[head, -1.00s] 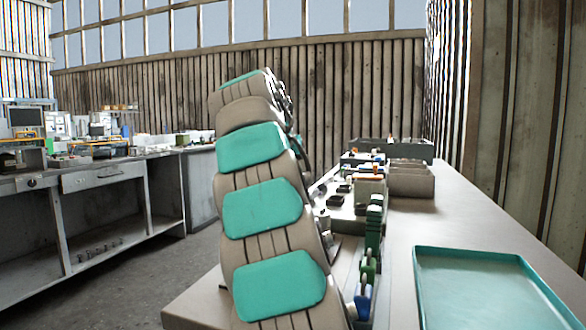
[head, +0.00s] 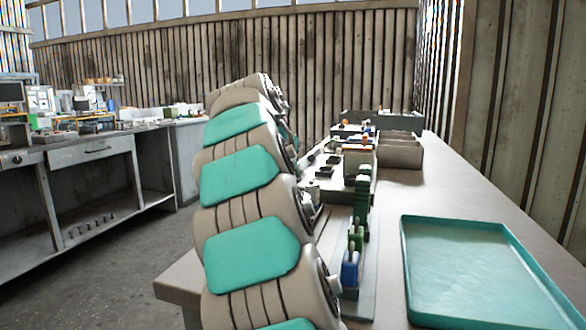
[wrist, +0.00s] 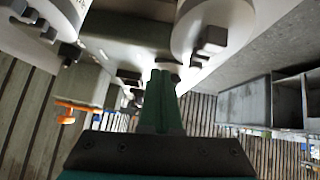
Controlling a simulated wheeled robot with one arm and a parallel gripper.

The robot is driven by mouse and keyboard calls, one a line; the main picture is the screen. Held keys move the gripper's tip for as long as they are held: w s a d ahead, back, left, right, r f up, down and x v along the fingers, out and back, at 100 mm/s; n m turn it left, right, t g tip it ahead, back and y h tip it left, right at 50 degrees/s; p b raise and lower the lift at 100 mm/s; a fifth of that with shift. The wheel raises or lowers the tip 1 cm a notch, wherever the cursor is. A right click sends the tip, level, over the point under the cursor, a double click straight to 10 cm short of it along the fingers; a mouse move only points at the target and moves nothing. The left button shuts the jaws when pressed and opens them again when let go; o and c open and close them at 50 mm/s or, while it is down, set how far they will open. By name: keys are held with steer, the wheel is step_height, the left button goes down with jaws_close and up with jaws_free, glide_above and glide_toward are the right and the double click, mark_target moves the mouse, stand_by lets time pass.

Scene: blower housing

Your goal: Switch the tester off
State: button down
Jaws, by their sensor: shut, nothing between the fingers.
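My gripper (wrist: 161,82) shows in the wrist view with its two dark green fingers shut together and nothing between them. The fingertips are close to a pale fixture with round grey housings (wrist: 213,28) and dark blocky knobs (wrist: 210,40). I cannot tell whether they touch it. In the head view my arm hides the gripper. A pale grey unit with dark parts (head: 325,172), possibly the tester, stands on the bench just right of my arm and is partly hidden by it. I cannot make out its switch or its state.
A teal tray (head: 408,275) lies at the bench's front right. Blue and green parts (head: 350,268) stand in a row beside my arm. A grey bin (head: 400,155) and a dark box (head: 410,122) are farther back. The bench right of the bin is clear.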

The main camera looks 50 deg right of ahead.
steer(key=shift+s+f+m+t+y+b, duration=0.15)
steer(key=shift+f+m+t+y+b, duration=0.2)
steer(key=shift+t+b, duration=0.5)
steer(key=shift+d, duration=0.1)
